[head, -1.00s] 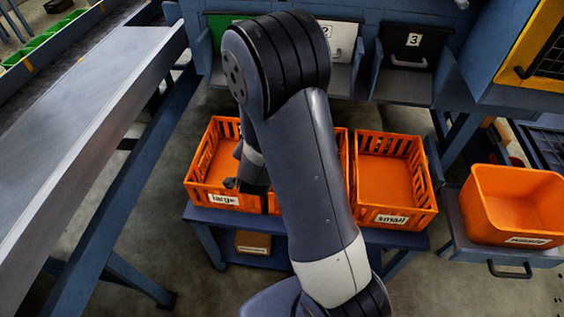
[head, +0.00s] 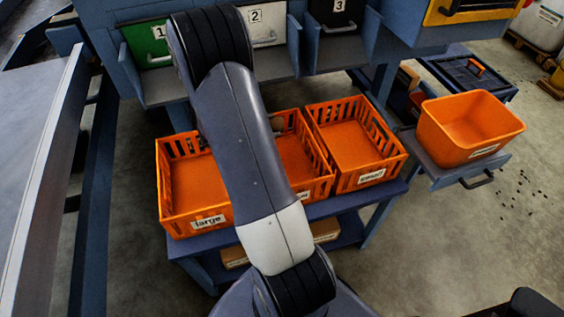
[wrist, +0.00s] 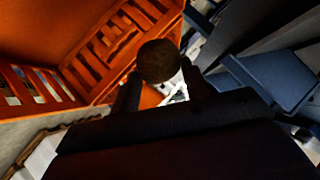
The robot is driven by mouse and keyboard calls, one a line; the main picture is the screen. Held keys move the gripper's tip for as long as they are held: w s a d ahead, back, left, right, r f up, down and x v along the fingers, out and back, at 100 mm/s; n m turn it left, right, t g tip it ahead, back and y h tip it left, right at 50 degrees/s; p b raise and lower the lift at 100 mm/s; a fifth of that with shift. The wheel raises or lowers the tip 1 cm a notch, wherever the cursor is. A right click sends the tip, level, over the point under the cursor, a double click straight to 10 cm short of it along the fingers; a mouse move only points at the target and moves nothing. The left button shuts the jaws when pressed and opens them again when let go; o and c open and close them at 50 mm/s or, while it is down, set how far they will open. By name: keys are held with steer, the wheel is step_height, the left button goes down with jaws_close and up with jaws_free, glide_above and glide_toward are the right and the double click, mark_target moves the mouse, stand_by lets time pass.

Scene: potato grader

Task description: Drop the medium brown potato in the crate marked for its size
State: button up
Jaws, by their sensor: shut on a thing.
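My gripper (wrist: 160,92) is shut on a round brown potato (wrist: 158,60) in the wrist view.
The crates stand on a blue bench (head: 200,246). A plain orange bin (head: 455,152) stands to the right on a blue shelf. Numbered chutes (head: 265,35) rise behind the crates. A grey conveyor (head: 35,170) runs along the left.

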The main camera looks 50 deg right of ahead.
steer(key=shift+s+d+f+m+g, duration=0.2)
steer(key=shift+s+d+m+g, duration=0.15)
steer(key=shift+s, duration=0.15)
steer(key=shift+s+d+f+m+g, duration=0.25)
steer(key=shift+s+d, duration=0.1)
steer(key=shift+s, duration=0.1)
steer(key=shift+s+f, duration=0.1)
step_height(320, 180, down, 6)
steer(key=b, duration=0.5)
steer(key=shift+r+b, duration=0.2)
steer(key=shift+b, duration=0.2)
steer(key=o, duration=1.3)
steer(key=shift+c, duration=0.2)
steer(key=shift+r, duration=0.1)
steer(key=p+v, duration=0.1)
steer(key=v, duration=0.9)
steer(key=shift+a+r, duration=0.2)
steer(key=shift+a, duration=0.15)
